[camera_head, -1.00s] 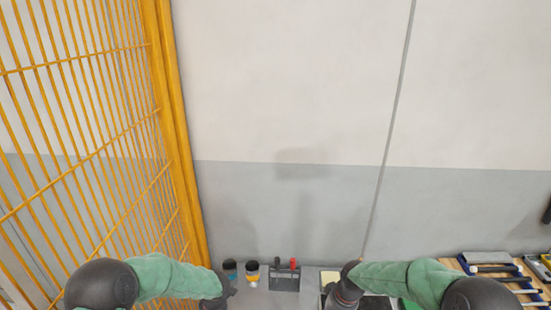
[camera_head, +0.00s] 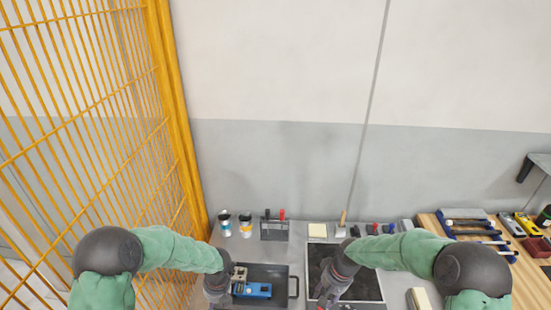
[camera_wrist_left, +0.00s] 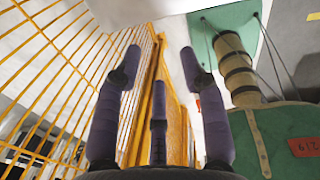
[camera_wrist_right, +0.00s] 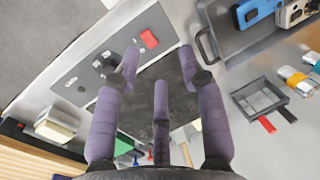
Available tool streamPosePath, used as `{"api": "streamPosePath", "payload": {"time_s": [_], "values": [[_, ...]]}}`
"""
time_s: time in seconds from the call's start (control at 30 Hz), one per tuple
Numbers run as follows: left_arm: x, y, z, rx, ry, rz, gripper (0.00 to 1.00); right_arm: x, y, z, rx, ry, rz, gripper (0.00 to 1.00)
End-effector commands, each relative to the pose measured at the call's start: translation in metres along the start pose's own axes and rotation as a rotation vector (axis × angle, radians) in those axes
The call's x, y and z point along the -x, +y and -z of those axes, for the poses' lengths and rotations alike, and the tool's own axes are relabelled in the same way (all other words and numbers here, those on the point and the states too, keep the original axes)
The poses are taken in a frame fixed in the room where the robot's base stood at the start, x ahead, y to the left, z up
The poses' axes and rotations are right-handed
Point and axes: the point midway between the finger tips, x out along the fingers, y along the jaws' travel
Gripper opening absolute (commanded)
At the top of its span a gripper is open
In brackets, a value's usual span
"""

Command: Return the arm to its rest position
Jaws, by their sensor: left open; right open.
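My left arm comes in from the left in the head view, and its gripper (camera_head: 216,292) is low at the bottom edge, just left of a dark tray. In the left wrist view the left gripper (camera_wrist_left: 161,62) has its fingers apart with nothing between them. My right arm comes in from the right, and its gripper (camera_head: 326,294) points down over a dark square panel (camera_head: 368,284). In the right wrist view the right gripper (camera_wrist_right: 158,60) has its fingers apart and empty above the dark panel (camera_wrist_right: 170,82).
The dark tray (camera_head: 293,287) holds a blue device (camera_head: 256,290). Two small bottles (camera_head: 245,226) and a tool caddy (camera_head: 274,232) stand behind it. A yellow mesh fence (camera_head: 172,110) rises at the left. A wooden board (camera_head: 438,234) with several tools (camera_head: 478,233) lies right.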

Motion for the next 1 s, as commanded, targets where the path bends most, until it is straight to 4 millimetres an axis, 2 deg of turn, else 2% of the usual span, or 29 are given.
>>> {"api": "streamPosePath", "payload": {"time_s": [0.17,0.37,0.47,0.7,1.0], "values": [[-0.023,-0.015,0.018,0.179,0.040,0.061,0.41,-0.027,-0.001,-0.010,-0.004,-0.004,0.022,0.41],[-0.055,-0.036,0.046,0.481,0.117,0.140,0.41,-0.065,-0.003,-0.027,-0.011,-0.008,0.053,0.41],[-0.076,-0.051,0.066,0.715,0.184,0.184,0.41,-0.093,-0.003,-0.042,-0.018,-0.012,0.074,0.41],[-0.123,-0.084,0.113,1.388,0.382,0.235,0.41,-0.159,-0.005,-0.084,-0.051,-0.010,0.121,0.41],[-0.172,-0.102,0.161,2.261,0.618,0.153,0.41,-0.224,-0.002,-0.144,-0.103,-0.005,0.147,0.41]]}}
